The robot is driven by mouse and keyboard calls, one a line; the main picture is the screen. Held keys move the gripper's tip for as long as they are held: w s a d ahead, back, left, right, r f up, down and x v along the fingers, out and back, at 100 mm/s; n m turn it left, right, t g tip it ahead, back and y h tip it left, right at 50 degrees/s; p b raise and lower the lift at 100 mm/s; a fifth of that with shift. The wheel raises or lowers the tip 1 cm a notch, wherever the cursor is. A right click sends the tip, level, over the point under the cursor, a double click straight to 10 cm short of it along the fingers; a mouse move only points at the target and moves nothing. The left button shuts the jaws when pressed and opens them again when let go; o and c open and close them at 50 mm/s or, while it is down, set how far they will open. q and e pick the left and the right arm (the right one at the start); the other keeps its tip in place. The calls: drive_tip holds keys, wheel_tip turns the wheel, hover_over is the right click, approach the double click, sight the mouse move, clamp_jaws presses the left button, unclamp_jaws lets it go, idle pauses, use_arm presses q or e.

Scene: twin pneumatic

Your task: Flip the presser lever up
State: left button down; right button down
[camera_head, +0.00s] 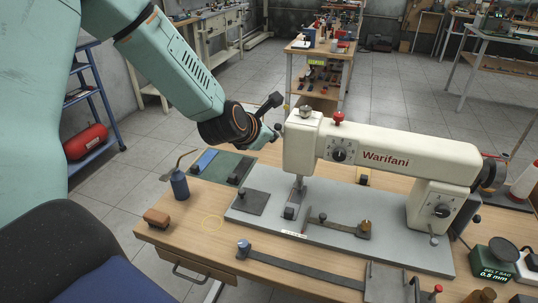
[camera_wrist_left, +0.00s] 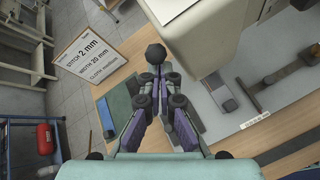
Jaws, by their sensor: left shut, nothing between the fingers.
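The white sewing machine (camera_head: 385,153) marked Warifani stands on a grey plate on the wooden table. A dark round knob, which looks like the presser lever's end, shows just beyond my left fingertips in the left wrist view (camera_wrist_left: 155,55). My left gripper (camera_head: 272,137) is beside the machine head's left end in the head view. In the left wrist view (camera_wrist_left: 158,88) its fingers are shut and hold nothing. I cannot tell whether they touch the knob. My right gripper is not in view.
A blue bottle (camera_head: 179,185) and a brown block (camera_head: 157,218) stand on the table's left part. A stitch sign (camera_wrist_left: 90,57) shows in the left wrist view. A blue shelf (camera_head: 90,110) stands at left. The table's front left is mostly clear.

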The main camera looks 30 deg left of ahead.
use_arm(q)
drive_tip(key=shift+r, duration=0.1)
drive_tip(key=shift+r+p, duration=0.45)
drive_tip(key=shift+r, duration=0.25)
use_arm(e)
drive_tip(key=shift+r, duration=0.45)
use_arm(q)
drive_tip(key=shift+f, duration=0.1)
